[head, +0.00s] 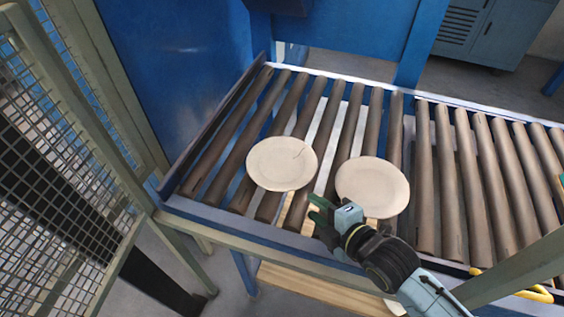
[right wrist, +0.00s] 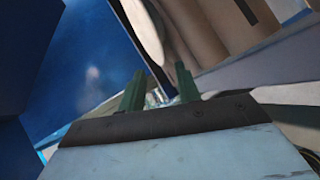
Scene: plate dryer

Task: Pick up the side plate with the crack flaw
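Two round cream plates lie on the conveyor rollers. The left plate (head: 275,168) has a thin dark crack-like line near its upper right rim. The right plate (head: 372,186) shows no line that I can make out. My right gripper (head: 318,211) is near the front edge of the conveyor, in front of and between the plates, apart from the left plate. In the right wrist view its green fingers (right wrist: 159,88) stand apart with nothing between them. A pale plate edge (right wrist: 147,30) shows beyond them; I cannot tell which plate. My left gripper is not in view.
The roller conveyor (head: 341,130) has a raised front rail (head: 225,220) and a dark left side guard (head: 212,130). A mesh fence (head: 50,170) stands at left, a blue panel (head: 180,60) behind. Rollers at right are clear.

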